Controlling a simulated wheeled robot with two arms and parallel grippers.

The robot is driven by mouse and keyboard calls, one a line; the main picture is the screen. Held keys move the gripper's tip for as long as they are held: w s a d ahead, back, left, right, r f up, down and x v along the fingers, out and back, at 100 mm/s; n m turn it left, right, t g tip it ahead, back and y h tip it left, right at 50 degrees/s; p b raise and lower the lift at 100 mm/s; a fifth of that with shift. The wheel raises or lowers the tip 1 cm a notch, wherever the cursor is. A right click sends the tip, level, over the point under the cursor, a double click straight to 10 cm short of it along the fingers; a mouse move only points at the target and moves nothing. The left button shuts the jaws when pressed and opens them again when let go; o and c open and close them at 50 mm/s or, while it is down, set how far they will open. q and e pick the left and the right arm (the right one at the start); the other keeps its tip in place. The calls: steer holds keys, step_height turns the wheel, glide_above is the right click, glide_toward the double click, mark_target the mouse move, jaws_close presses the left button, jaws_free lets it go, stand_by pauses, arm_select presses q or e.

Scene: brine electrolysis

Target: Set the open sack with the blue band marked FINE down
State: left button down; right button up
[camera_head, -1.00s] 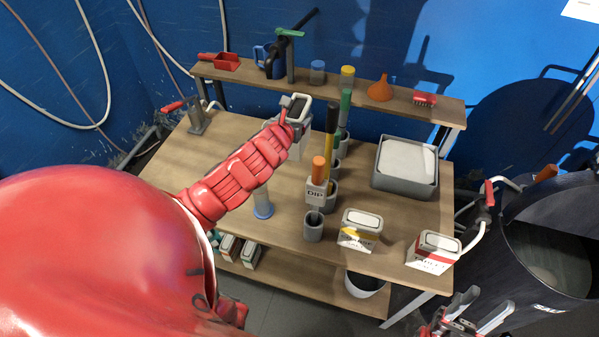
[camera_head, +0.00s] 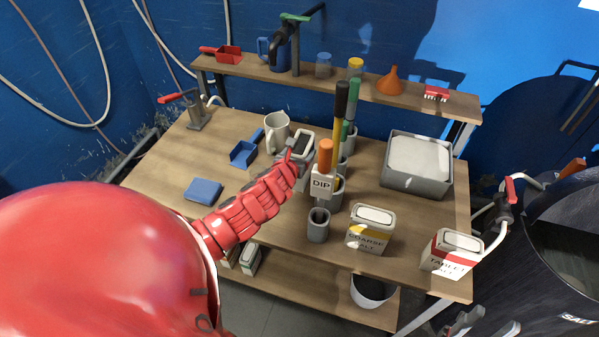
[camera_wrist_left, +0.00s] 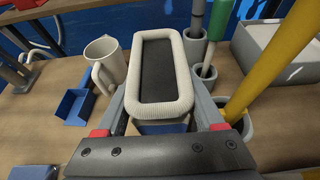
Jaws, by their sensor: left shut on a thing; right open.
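The open sack (camera_head: 301,146) has a pale rolled rim and a dark inside. My left gripper (camera_head: 292,160) is shut on it, over the middle of the table (camera_head: 380,205), left of the upright tools. In the left wrist view the sack (camera_wrist_left: 188,70) is upright between the fingers, with a strip of blue (camera_wrist_left: 163,128) below its rim; no FINE lettering is readable. Whether its base touches the table is hidden. My right gripper (camera_head: 484,325) is open and empty at the bottom right edge, partly cut off.
A white mug (camera_head: 276,132) and blue scoop (camera_head: 243,154) stand left of the sack. Tool holders, one with a DIP tag (camera_head: 321,184), stand close on its right. A coarse salt sack (camera_head: 369,229), tablet salt sack (camera_head: 450,252) and grey tub (camera_head: 417,166) are further right.

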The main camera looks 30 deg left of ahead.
arm_select(q)
step_height(320, 180, down, 6)
steer(key=shift+r, duration=0.1)
steer(key=shift+f, duration=0.2)
steer(key=shift+f, duration=0.25)
jaws_free()
steer(key=shift+r, duration=0.1)
steer(key=shift+r, duration=0.1)
